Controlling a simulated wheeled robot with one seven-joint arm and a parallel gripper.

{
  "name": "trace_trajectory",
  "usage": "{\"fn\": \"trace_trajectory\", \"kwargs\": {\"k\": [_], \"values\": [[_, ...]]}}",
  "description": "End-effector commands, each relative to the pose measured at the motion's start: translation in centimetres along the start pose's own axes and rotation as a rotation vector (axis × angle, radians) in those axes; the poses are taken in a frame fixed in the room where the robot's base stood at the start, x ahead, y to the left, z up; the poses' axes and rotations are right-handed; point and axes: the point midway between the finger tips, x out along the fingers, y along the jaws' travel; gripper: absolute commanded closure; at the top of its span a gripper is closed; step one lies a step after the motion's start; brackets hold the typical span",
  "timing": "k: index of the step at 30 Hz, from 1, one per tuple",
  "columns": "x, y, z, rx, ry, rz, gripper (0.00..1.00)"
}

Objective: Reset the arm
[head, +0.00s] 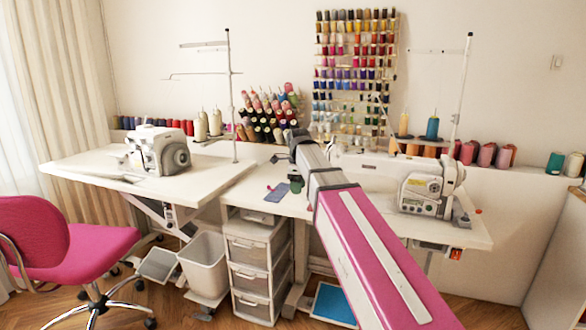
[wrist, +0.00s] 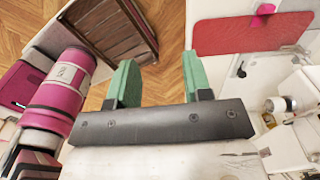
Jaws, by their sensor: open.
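My arm (head: 370,255), pink and white, reaches from the lower right of the head view up to the middle, over the sewing tables. My gripper (head: 296,186) shows small at its far end, in front of the back wall's thread spools. In the wrist view my gripper (wrist: 160,72) has two green fingers standing well apart. Only wood floor shows between them, and it holds nothing.
A white sewing machine (head: 158,150) stands on the left table (head: 85,165), another (head: 428,188) on the right table (head: 385,205). A drawer unit (head: 255,260), grey bin (head: 203,262) and pink chair (head: 50,240) stand below. The wrist view shows a red mat (wrist: 250,36) at upper right.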

Motion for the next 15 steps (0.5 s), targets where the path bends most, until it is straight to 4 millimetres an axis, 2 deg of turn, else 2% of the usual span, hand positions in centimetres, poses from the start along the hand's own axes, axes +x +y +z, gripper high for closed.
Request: {"fn": "trace_trajectory", "kwargs": {"k": [8,15], "values": [[3.1,0.2,-1.7,-0.136,0.000,0.001,0.54],[7.3,0.8,-4.0,-0.333,0.001,0.003,0.54]]}}
